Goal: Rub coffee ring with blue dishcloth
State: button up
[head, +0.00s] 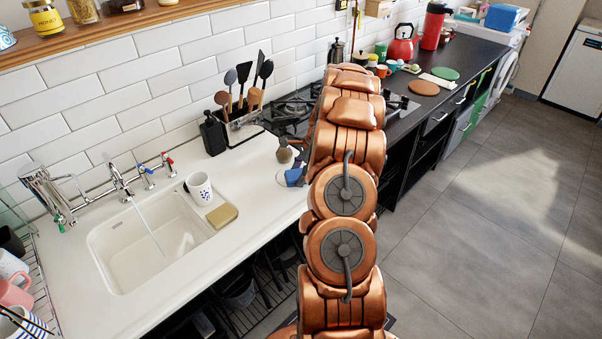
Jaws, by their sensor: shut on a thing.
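The blue dishcloth (294,177) shows as a small dark blue patch on the white counter, at the left edge of my copper arm. My gripper (299,160) is mostly hidden behind the arm; a dark part of it shows just above the cloth, and it is shut on the cloth. A faint curved line, which looks like the coffee ring (279,180), shows on the counter at the cloth's left edge. The rest of the ring is hidden by the cloth and arm. I cannot tell how firmly the cloth touches the counter.
A small grey-brown object (284,151) stands just behind the cloth. A utensil holder (240,128), a black bottle (212,134) and the gas hob (292,108) are farther back. The sink (125,252) with running water, a mug (199,187) and a sponge (222,215) are left. Counter between is clear.

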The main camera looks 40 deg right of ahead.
aim_at(279, 171)
jog(key=shift+f, duration=0.8)
jog(key=shift+w, duration=0.1)
jog(key=shift+w+r, duration=0.15)
jog(key=shift+w, duration=0.7)
jog(key=shift+w+p, duration=1.15)
jog(key=shift+w, duration=2)
